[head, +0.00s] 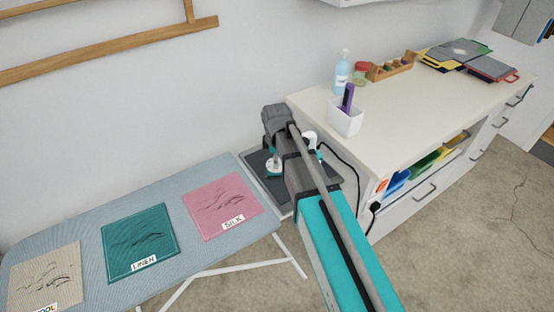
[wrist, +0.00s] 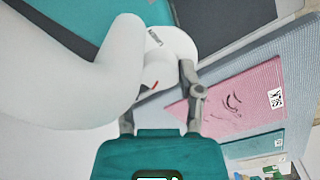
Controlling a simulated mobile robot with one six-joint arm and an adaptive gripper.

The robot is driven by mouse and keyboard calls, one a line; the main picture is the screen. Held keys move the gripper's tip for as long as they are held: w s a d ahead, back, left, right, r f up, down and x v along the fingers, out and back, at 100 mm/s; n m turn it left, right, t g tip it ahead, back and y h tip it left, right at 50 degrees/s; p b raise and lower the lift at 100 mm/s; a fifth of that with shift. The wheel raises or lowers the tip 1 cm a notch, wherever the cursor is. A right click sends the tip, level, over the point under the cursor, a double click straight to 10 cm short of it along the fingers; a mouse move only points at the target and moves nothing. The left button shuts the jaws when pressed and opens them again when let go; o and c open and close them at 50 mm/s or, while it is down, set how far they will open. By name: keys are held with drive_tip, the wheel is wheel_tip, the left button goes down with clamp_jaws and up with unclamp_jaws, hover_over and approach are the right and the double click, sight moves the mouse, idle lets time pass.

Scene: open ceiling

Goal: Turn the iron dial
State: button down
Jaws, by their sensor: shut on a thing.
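The iron shows in the wrist view as a large white curved body (wrist: 85,75) with a teal part behind it. The dial (wrist: 178,42) is a pale round disc with small dark print, beside a short white part with a red mark. My gripper (wrist: 158,85) has its fingers on either side of this white part and is shut on it. The left finger is mostly hidden behind the white body. In the head view the iron (head: 274,166) stands on a dark pad, partly hidden by my arm. The fingertips cannot be made out there.
The ironing board (head: 85,215) carries a beige, a teal and a pink cloth (head: 222,205) with labels. A white cabinet (head: 420,120) stands at right, with a spray bottle (head: 342,72), a white cup (head: 345,118) and folders on top. A black cord hangs along its side.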

drive_tip(key=shift+m, duration=0.6)
drive_tip(key=shift+c, duration=1.3)
unclamp_jaws()
drive_tip(key=shift+r, duration=0.1)
